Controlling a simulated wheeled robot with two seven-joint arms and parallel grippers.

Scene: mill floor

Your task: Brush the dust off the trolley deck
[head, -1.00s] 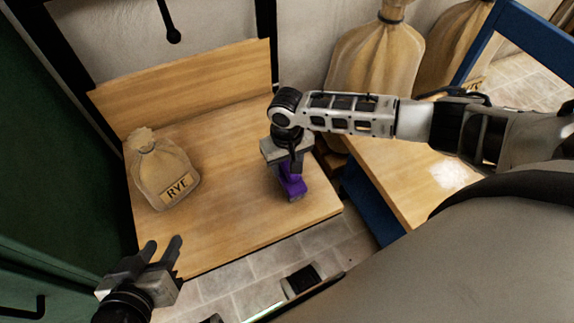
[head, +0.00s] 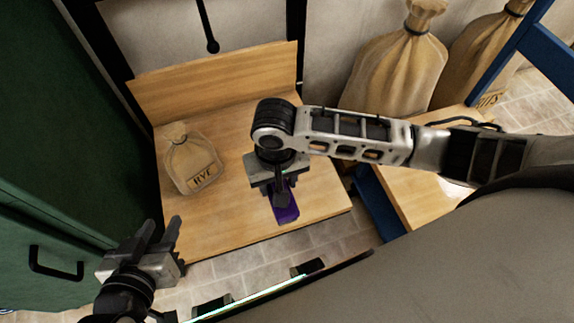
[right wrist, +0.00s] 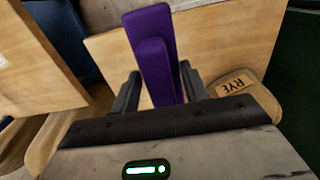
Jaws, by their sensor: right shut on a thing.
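My right gripper (head: 282,190) is shut on a purple brush (head: 287,209) above the wooden bench; any gap beneath it is hard to judge. In the right wrist view the purple brush (right wrist: 152,45) stands between the two dark fingers of my right gripper (right wrist: 158,85). The trolley deck (head: 408,196), pale wood on a blue frame, is at the right, largely covered by my right arm. In the right wrist view the deck (right wrist: 40,65) is at the left, with a whitish dust patch (right wrist: 3,61) at the picture edge. My left gripper (head: 160,234) is open and empty, low at the left.
A small sack marked RYE (head: 192,162) stands on the wooden bench (head: 225,228), left of the brush. Large sacks (head: 397,68) stand behind the trolley. The trolley's blue handle frame (head: 508,53) rises at the right. A green cabinet (head: 50,150) borders the left.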

